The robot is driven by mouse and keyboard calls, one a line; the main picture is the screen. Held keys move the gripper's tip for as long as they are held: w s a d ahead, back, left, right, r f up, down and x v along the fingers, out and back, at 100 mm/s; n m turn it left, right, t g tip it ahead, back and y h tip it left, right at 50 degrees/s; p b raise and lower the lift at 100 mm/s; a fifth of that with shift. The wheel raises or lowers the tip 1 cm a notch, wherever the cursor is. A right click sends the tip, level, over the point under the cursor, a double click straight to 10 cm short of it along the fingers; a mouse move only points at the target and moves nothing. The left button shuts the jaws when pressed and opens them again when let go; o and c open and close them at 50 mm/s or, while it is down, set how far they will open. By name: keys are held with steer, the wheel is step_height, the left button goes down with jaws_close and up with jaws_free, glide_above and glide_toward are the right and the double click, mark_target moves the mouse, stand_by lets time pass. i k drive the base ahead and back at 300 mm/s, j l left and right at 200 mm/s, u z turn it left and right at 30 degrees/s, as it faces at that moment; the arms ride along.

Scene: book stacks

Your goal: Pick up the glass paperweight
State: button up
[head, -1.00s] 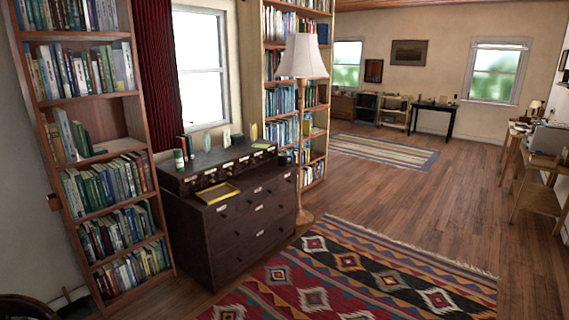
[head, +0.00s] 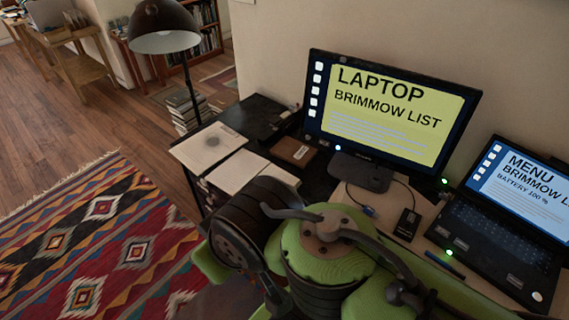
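I cannot make out a glass paperweight in the head view. Green and black links of my own arm fill the bottom middle and cover part of the desk (head: 427,208). I cannot see my gripper's fingers, so whether it is open or holds anything does not show.
On the desk are a monitor (head: 388,112), an open laptop (head: 500,240), papers (head: 209,147) and a small brown box (head: 293,152). A black lamp (head: 163,27) and stacked books (head: 187,108) stand behind. Open floor and a patterned rug (head: 110,245) lie left.

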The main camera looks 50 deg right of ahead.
mark_target(212, 140)
steer(key=z, duration=0.6)
steer(key=i+j+z, duration=0.25)
steer(key=j+z, duration=0.2)
steer(key=j, duration=0.25)
steer(key=j+z, duration=0.25)
steer(key=j, duration=0.15)
steer(key=i+j+z, duration=0.3)
steer(key=j+z, duration=0.25)
steer(key=j, duration=0.15)
steer(key=i+j+z, duration=0.15)
steer(key=j+z, duration=0.45)
steer(key=j, duration=0.25)
steer(key=i+j+z, duration=0.1)
steer(key=j+z, duration=0.15)
steer(key=j, duration=0.2)
steer(key=i+j+z, duration=0.3)
steer(key=z, duration=0.15)
steer(key=i+j+z, duration=0.4)
steer(key=l+u, duration=0.15)
steer(key=u, duration=0.25)
steer(key=k+l+u, duration=0.1)
steer(key=u, duration=0.3)
steer(key=k+l+u, duration=0.1)
steer(key=u, duration=0.3)
steer(key=k+u, duration=0.15)
steer(key=u, duration=0.3)
